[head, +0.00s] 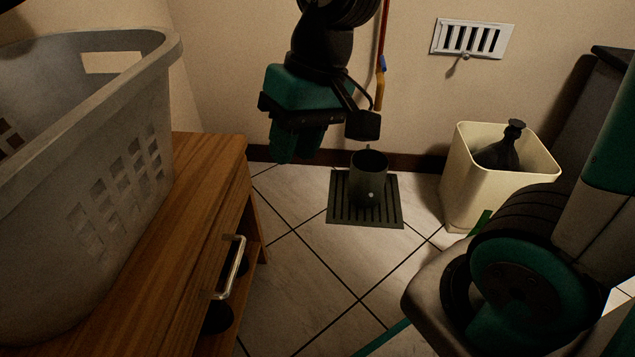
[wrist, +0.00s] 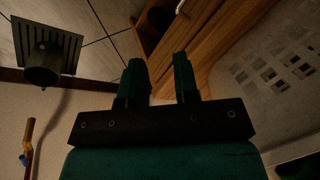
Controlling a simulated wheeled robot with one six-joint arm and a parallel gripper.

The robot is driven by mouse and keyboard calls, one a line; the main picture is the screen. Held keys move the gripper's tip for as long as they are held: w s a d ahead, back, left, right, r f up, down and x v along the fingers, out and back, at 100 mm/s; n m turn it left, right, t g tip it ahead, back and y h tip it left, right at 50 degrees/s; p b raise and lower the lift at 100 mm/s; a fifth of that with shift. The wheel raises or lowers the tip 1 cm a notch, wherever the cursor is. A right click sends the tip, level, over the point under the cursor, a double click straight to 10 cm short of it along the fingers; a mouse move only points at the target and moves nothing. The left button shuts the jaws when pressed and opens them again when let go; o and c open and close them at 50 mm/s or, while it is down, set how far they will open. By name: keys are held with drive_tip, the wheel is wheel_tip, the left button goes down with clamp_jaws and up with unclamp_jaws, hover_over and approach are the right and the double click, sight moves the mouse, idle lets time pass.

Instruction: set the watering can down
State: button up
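A dark grey-green can (head: 368,180), seemingly the watering can, stands upright on a dark slatted mat (head: 338,212) on the floor by the back wall. It also shows at the upper left of the wrist view (wrist: 42,68); no spout can be made out. My gripper (head: 285,145) is in the air, left of the can and higher, apart from it. In the wrist view its two green fingers (wrist: 158,72) stand apart with nothing between them.
A grey laundry basket (head: 130,150) sits on a wooden cabinet (head: 195,240) with a metal handle at left. A cream bin (head: 480,190) holding a dark object stands at right. A red pipe (head: 383,40) runs down the wall. Tiled floor in front of the mat is clear.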

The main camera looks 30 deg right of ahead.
drive_tip(key=s+a+n, duration=0.2)
drive_tip(key=s+n, duration=0.3)
drive_tip(key=s, duration=0.4)
drive_tip(key=shift+s+a+r+n+g+y, duration=0.15)
drive_tip(key=shift+r+n+g+y, duration=0.15)
drive_tip(key=shift+r, duration=0.15)
